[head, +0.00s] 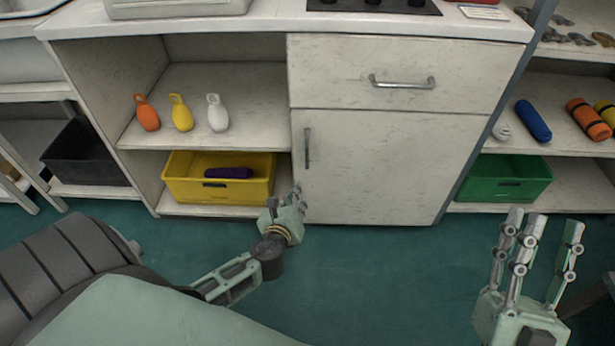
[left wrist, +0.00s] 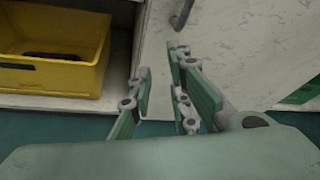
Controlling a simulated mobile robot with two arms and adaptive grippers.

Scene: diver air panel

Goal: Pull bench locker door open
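The bench locker door (head: 365,165) is a pale, scuffed panel below a drawer, and it sits flush in the bench front, shut. Its vertical metal handle (head: 307,148) is near the door's left edge; the lower end of the handle (left wrist: 182,14) shows at the top of the left wrist view. My left gripper (head: 297,192) is below the handle, near the door's lower left edge, apart from the handle. In the left wrist view its fingers (left wrist: 160,75) are parted with nothing between them. My right gripper (head: 540,235) is open and empty at the lower right, away from the door.
Left of the door, open shelves hold a yellow bin (head: 185,190) and orange, yellow and white weights (head: 181,113). A drawer (head: 335,70) with a horizontal handle is above the door. A green bin (head: 510,180) stands right of it. The green floor in front is clear.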

